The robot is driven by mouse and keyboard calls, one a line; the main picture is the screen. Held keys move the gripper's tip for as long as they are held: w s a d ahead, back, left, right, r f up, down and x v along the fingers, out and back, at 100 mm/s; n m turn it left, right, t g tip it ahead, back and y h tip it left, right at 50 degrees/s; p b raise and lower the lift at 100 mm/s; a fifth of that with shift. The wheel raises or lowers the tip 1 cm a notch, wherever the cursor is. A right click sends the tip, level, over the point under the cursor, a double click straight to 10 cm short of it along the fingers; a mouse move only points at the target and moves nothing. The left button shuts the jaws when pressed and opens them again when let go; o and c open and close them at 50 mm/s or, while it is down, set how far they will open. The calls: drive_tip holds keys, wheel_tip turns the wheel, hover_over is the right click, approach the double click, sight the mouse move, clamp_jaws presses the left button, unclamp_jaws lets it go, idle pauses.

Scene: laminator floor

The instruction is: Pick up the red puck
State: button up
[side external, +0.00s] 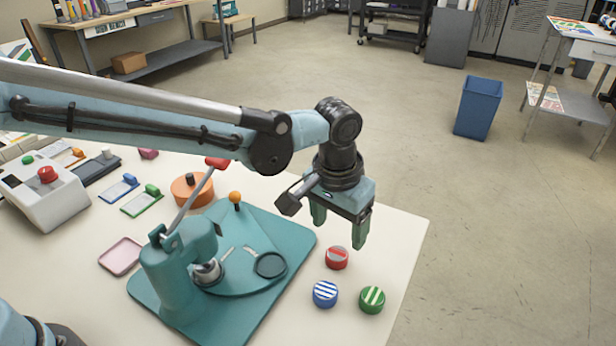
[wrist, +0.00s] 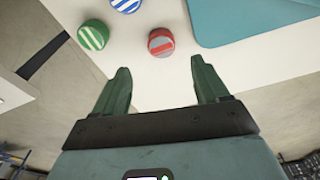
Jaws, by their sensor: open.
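The red puck (side external: 336,258) has a pale stripe on top and sits on the white table near its right edge. It also shows in the wrist view (wrist: 161,42), above the gap between the fingertips. My gripper (side external: 340,228) is open and empty, pointing down and held above the table, with the puck clear of its fingers. In the wrist view my gripper's two green fingers (wrist: 162,75) are spread apart. The blue striped puck (side external: 325,294) and the green striped puck (side external: 372,299) stand close to the red one, toward the front.
A teal machine (side external: 180,270) on a teal base plate (side external: 300,240) stands just left of the pucks. An orange round container (side external: 190,192), a pink tray (side external: 121,256) and a control box (side external: 45,195) lie farther left. The white table (side external: 405,235) is bare right of the red puck.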

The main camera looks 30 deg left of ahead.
sight(337, 254)
drive_tip(key=f, duration=0.7)
drive_tip(key=shift+w+a+f, duration=0.1)
drive_tip(key=shift+w, duration=0.2)
drive_tip(key=c, duration=1.2)
drive_tip(key=shift+o, duration=0.2)
